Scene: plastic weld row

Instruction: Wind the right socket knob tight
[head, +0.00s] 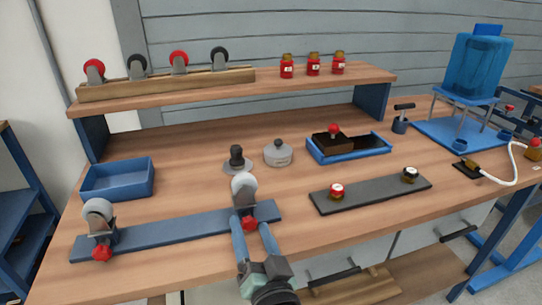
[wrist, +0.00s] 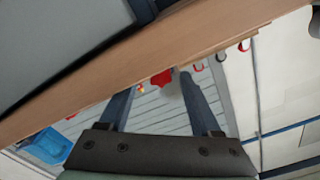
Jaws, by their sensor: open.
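The right socket knob (head: 249,224) is red and star-shaped, on the front of the right socket of a long blue-grey plate (head: 165,233). A caster with a pale wheel (head: 243,184) stands upright in that socket. My gripper (head: 251,226) is open, with one finger on each side of the right knob. In the wrist view the red knob (wrist: 162,79) shows between the tips of my gripper (wrist: 157,82). I cannot tell whether the fingers touch it. The left socket knob (head: 101,254) is red too, below another upright caster (head: 98,212).
Behind the plate are a blue bin (head: 118,180), a black knobbed piece (head: 237,160), a grey lidded pot (head: 278,154) and a blue tray (head: 350,158). A dark strip (head: 370,194) with two small jars lies to the right. A shelf (head: 235,89) spans the back.

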